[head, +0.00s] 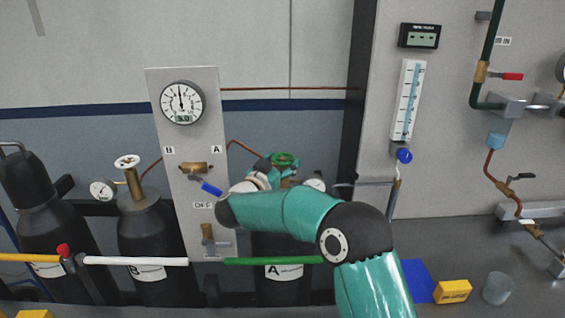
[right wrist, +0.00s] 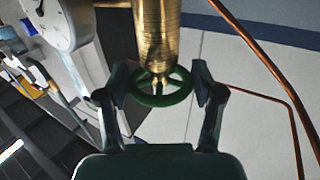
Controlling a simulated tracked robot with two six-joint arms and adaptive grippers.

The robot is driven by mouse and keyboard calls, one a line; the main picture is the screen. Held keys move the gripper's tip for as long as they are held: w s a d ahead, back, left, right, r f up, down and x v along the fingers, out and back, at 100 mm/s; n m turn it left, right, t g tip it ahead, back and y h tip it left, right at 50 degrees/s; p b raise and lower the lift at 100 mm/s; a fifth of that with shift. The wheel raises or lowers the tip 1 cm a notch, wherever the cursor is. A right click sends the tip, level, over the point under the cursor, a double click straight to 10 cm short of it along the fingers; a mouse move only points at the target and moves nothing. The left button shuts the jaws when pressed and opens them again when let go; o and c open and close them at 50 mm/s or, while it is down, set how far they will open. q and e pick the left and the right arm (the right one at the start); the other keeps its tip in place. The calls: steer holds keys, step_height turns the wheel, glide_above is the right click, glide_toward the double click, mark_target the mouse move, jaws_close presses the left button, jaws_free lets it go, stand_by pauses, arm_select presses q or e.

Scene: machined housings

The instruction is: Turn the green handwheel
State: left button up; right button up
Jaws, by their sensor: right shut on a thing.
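The green handwheel (head: 285,159) tops the valve of the dark cylinder marked A (head: 285,292), behind my right arm. In the right wrist view the green handwheel (right wrist: 161,97) is a spoked ring on a brass valve body (right wrist: 156,35). My right gripper (right wrist: 161,85) is shut on the handwheel, one finger at each side of its rim. In the head view my right gripper (head: 274,168) is at the wheel, partly hidden by its own wrist. My left gripper is in neither view.
A panel (head: 190,85) with a round gauge (head: 182,102) and a blue-handled valve (head: 210,187) stands left of the wheel. Cylinder B (head: 150,235) has a white handwheel (head: 127,161). A copper pipe (right wrist: 265,50) runs near my gripper. A yellow box (head: 452,291) lies on the right bench.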

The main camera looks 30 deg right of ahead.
steer(key=o, duration=1.2)
steer(key=shift+d+r, duration=0.1)
steer(key=shift+c, duration=0.2)
steer(key=shift+s+a, duration=0.25)
steer(key=shift+a, duration=0.35)
steer(key=v, duration=1)
steer(key=shift+s+a, duration=0.2)
steer(key=shift+a, duration=0.1)
steer(key=shift+c, duration=0.4)
